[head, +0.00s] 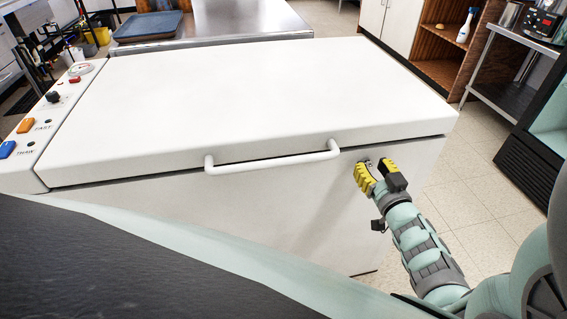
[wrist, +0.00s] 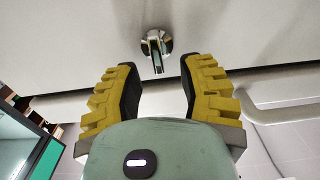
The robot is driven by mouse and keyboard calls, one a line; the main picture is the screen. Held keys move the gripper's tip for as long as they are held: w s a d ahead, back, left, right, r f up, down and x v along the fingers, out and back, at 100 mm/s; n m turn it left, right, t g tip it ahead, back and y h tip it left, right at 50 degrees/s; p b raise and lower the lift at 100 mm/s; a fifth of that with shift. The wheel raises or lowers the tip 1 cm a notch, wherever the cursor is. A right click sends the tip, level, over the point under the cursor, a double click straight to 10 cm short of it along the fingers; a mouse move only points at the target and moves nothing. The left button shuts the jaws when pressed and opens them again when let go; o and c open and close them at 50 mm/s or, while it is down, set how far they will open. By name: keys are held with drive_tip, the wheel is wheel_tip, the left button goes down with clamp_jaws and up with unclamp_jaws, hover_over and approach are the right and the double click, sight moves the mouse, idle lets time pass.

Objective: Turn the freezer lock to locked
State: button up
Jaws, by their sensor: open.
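The white chest freezer (head: 240,90) stands in front of me with its lid closed. Its lock (wrist: 155,41) shows in the wrist view as a round metal fitting on the white front, with a narrow key or lever sticking out toward me. My gripper (head: 376,171) is at the right end of the freezer front, below the lid edge. In the wrist view my gripper (wrist: 159,66) has its two yellow fingers spread, with the lever between and just ahead of the tips. No contact shows. The fingers mostly hide the lock in the head view.
A white bar handle (head: 272,162) sticks out from the lid front, left of my gripper. A control panel (head: 45,120) with coloured switches is at the freezer's left end. A steel table (head: 250,20) with a blue tray stands behind. Tiled floor (head: 475,190) is clear to the right.

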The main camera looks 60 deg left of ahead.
drive_tip(key=shift+x, duration=0.9)
drive_tip(key=shift+o, duration=0.2)
clamp_jaws()
drive_tip(key=shift+d, duration=0.1)
